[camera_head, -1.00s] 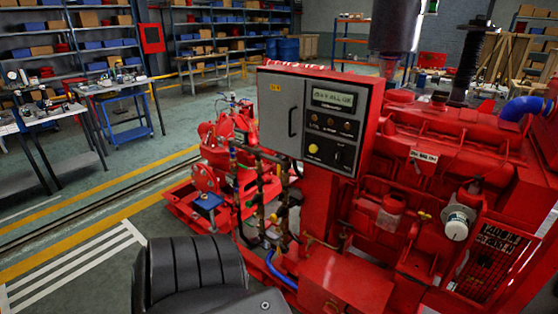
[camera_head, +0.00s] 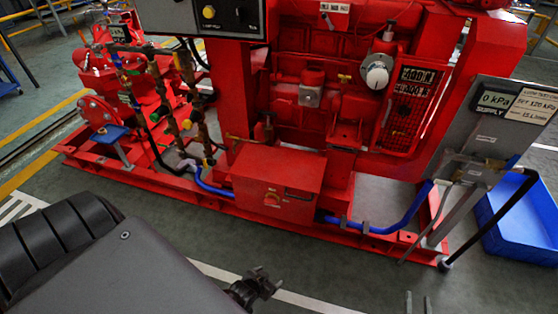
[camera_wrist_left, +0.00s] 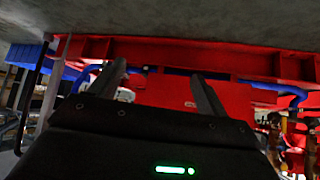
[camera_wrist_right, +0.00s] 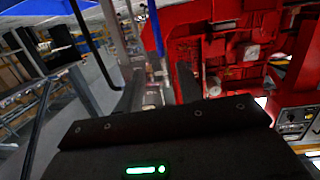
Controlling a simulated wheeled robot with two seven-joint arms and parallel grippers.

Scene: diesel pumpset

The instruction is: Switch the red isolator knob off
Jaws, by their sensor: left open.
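The red isolator knob (camera_head: 272,199) is a small knob on the front face of a low red box (camera_head: 290,172) at the pumpset's base. Its turn position is too small to tell. The box also shows in the left wrist view (camera_wrist_left: 160,92), which looks upside down, between the fingers. My left gripper (camera_head: 262,283) is open and empty, in front of and below the box in the head view, apart from it. My right gripper (camera_head: 418,304) is open and empty at the bottom edge, right of the left one. The knob is not clear in the right wrist view.
Blue hoses (camera_head: 385,222) run along the red base frame (camera_head: 225,204). A grey gauge panel (camera_head: 500,112) on a stand and a blue bin (camera_head: 520,215) are at the right. The grey floor in front of the frame is clear.

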